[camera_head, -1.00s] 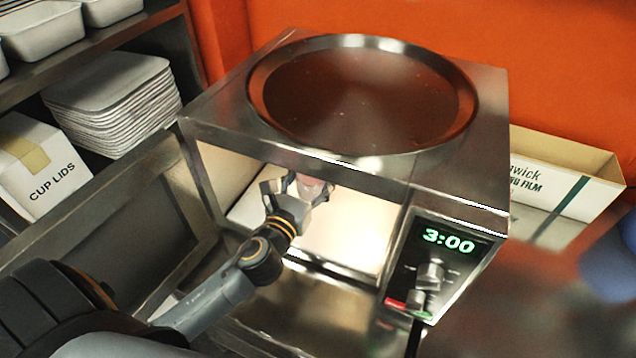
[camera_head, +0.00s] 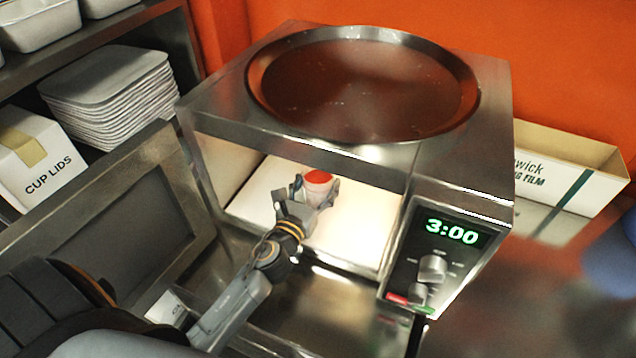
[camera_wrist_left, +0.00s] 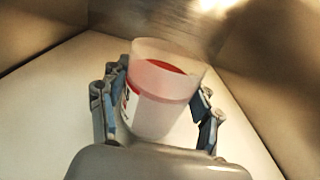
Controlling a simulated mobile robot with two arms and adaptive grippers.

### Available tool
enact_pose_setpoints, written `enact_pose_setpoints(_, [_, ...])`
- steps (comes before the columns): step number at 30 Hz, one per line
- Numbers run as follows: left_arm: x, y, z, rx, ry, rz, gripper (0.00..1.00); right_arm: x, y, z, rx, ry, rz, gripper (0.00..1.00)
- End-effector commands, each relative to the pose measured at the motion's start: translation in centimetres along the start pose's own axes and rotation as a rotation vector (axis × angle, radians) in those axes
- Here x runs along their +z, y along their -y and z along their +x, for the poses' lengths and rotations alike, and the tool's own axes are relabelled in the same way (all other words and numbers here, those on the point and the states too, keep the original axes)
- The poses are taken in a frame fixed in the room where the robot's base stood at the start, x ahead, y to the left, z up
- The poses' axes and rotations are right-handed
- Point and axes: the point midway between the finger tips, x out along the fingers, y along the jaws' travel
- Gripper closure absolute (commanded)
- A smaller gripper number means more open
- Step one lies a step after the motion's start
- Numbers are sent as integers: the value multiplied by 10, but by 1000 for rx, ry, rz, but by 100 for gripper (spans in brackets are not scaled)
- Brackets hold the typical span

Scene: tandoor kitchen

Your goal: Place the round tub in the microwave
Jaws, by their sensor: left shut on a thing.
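The round tub (camera_head: 318,183) is small and whitish, with red showing at its top. It is inside the lit cavity of the steel microwave (camera_head: 455,185), over the pale cavity floor. My left gripper (camera_head: 308,192) reaches in through the open front and is shut on the tub. In the left wrist view the tub (camera_wrist_left: 160,95) stands between the two fingers (camera_wrist_left: 158,115), its lower part hidden by the gripper body. I cannot tell whether its base touches the floor. The microwave door (camera_head: 110,240) hangs open to the left. My right gripper is not in view.
A large round tray (camera_head: 365,85) lies on top of the microwave. The control panel (camera_head: 440,260) reads 3:00 at the right of the opening. Stacked trays (camera_head: 110,90) and a cup lids box (camera_head: 35,160) stand on shelves at left. A film box (camera_head: 565,170) is behind at right.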

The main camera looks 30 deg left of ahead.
Motion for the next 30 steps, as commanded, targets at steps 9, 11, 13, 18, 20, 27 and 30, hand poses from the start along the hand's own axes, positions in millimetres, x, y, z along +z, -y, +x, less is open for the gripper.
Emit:
enact_pose_setpoints(9, [-3,0,0,0,0,0,14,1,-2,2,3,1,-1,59])
enact_pose_setpoints(11, [-3,0,0,0,0,0,14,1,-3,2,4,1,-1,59])
enact_pose_setpoints(13, [-3,0,0,0,0,0,14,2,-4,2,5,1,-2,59])
enact_pose_setpoints(18, [0,0,0,0,0,0,14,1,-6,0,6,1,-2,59])
enact_pose_setpoints(20, [0,0,-2,0,-1,0,14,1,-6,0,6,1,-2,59])
enact_pose_setpoints(27, [-5,0,-48,0,-3,1,14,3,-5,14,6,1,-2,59])
enact_pose_setpoints(30, [-5,0,-70,0,-3,0,14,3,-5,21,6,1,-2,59])
